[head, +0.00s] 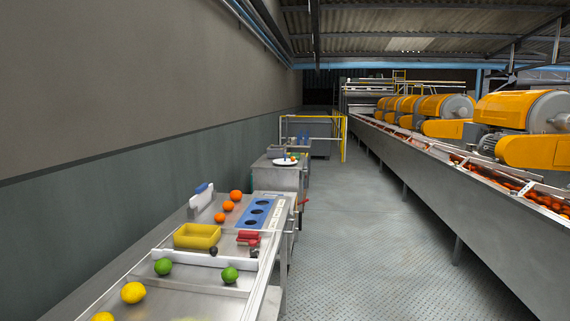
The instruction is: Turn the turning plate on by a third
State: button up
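The turning plate looks to be the white round disc (285,162) on a grey metal cabinet (276,176), well ahead of me beyond the near bench. It is small in the head view. A few small coloured items, one of them orange and one green, sit at its right side, and a dark upright thing stands near its middle. Details of the plate are too small to make out. My gripper is not in view.
The near steel bench (190,301) holds yellow and green fruits, a yellow tray (197,236), oranges, a blue holed rack (258,213) and red blocks (248,237). A wall bounds the left, a long conveyor (470,205) the right. The floor aisle (370,240) between is clear.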

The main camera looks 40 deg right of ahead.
aim_at(285, 158)
jog(key=i+l+z, duration=0.6)
jog(key=i+l, duration=0.15)
jog(key=i+l+z, duration=0.45)
jog(key=i+z, duration=0.2)
jog(key=i, duration=0.25)
jog(key=i+z, duration=0.3)
jog(key=i, duration=0.15)
jog(key=i+l, duration=0.1)
jog(key=i, duration=1.8)
jog(key=i+u, duration=0.3)
jog(key=i, duration=0.6)
jog(key=i+l+u, duration=0.1)
jog(key=i+u, duration=0.2)
jog(key=i, duration=0.65)
